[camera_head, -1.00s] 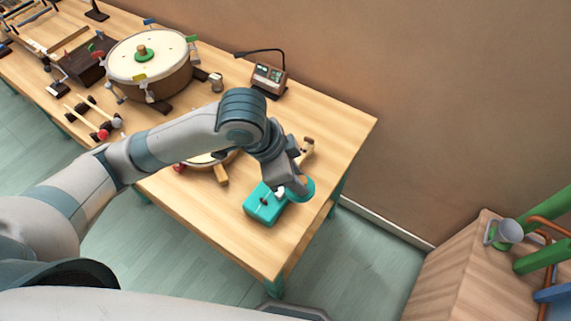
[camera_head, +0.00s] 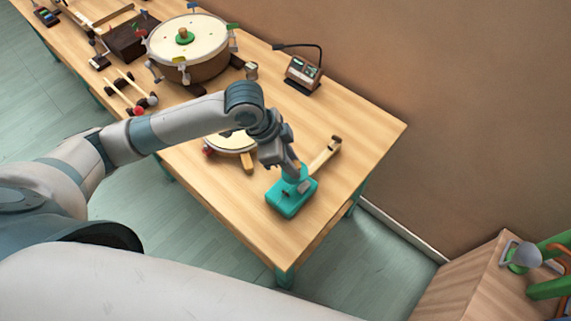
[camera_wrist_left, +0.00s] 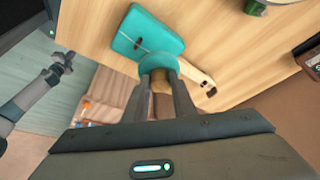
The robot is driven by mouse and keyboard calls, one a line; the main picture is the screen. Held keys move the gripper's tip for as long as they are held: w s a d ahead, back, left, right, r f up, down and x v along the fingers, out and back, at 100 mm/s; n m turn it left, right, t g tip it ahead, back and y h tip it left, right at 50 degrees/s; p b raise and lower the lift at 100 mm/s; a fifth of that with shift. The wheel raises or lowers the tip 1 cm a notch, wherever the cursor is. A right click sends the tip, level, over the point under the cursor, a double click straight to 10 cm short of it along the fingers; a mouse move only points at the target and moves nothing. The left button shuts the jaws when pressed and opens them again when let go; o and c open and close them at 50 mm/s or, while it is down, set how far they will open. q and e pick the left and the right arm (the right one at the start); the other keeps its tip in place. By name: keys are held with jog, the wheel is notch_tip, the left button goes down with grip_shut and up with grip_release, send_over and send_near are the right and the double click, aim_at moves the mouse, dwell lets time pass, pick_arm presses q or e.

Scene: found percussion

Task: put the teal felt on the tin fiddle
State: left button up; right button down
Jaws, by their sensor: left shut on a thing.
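My left gripper (camera_head: 296,176) is shut on the wooden knob of the round teal felt (camera_wrist_left: 155,62). The felt also shows in the head view (camera_head: 289,176), partly hidden by the fingers. The tin fiddle is a teal box body (camera_head: 288,200) with a pale wooden neck (camera_head: 326,154), lying on the table. In the left wrist view the felt overlaps the neck end of the body (camera_wrist_left: 146,30), beside the neck (camera_wrist_left: 199,76). I cannot tell whether felt and fiddle touch. My right gripper (camera_wrist_left: 61,66) looks small at the left of the wrist view; its jaws are unclear.
A small round drum (camera_head: 232,143) stands left of the fiddle, partly behind my arm. A large drum (camera_head: 188,45), mallets (camera_head: 132,98) and a small device with a lamp arm (camera_head: 302,75) stand farther back. The table's right corner is bare.

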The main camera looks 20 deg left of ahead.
pick_arm(q)
jog(key=shift+w+a+f, duration=0.3)
jog(key=shift+a+f, duration=0.1)
jog(key=shift+a, duration=0.15)
jog(key=shift+w+a+f, duration=0.3)
jog(key=shift+a+f, duration=0.05)
jog(key=shift+a, duration=0.2)
jog(key=shift+f+p, duration=0.8)
jog(key=shift+f, duration=1.2)
jog(key=shift+f, duration=0.15)
jog(key=o, duration=1)
jog(key=shift+r, duration=0.2)
